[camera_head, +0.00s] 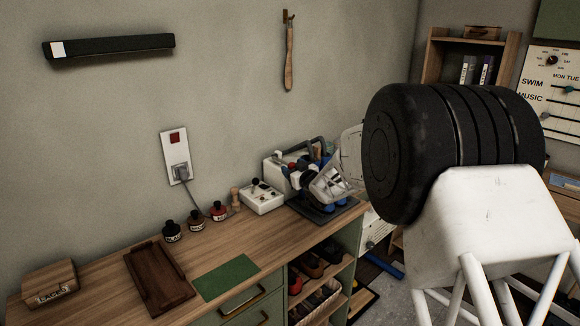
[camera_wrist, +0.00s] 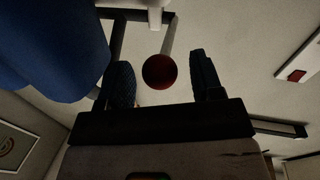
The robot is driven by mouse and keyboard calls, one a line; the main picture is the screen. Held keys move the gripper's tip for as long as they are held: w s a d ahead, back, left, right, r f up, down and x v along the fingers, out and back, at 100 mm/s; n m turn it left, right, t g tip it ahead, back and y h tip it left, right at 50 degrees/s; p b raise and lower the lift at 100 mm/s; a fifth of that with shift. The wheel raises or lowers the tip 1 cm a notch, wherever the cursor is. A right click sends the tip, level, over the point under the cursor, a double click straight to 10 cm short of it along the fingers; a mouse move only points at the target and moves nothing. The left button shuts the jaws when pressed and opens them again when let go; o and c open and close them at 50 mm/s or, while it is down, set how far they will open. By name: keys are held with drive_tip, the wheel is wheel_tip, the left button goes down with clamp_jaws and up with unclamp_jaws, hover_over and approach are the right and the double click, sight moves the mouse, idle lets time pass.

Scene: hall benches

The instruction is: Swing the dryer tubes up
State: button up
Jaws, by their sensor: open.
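The dryer (camera_head: 277,172) is a pale unit on a dark base at the right end of the bench, with blue parts low down and a dark bar above. My gripper overlaps it in the head view, so its tubes are partly hidden. In the wrist view my gripper (camera_wrist: 160,62) is open. A dark red ball knob (camera_wrist: 160,74) on a grey rod appears between the two fingers, with gaps on both sides; I cannot tell its depth. A large blue rounded shape (camera_wrist: 50,45), perhaps a tube, fills the upper left of that view.
A white box with knobs (camera_head: 262,198) stands left of the dryer. Several small bottles (camera_head: 196,221), a wooden tray (camera_head: 158,280), a green mat (camera_head: 226,277) and a "LACES" box (camera_head: 50,283) lie further left. A plugged socket (camera_head: 176,155) is on the wall.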

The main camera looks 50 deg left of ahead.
drive_tip(key=shift+w+a, duration=0.25)
drive_tip(key=shift+a, duration=1.05)
drive_tip(key=shift+c, duration=0.3)
clamp_jaws()
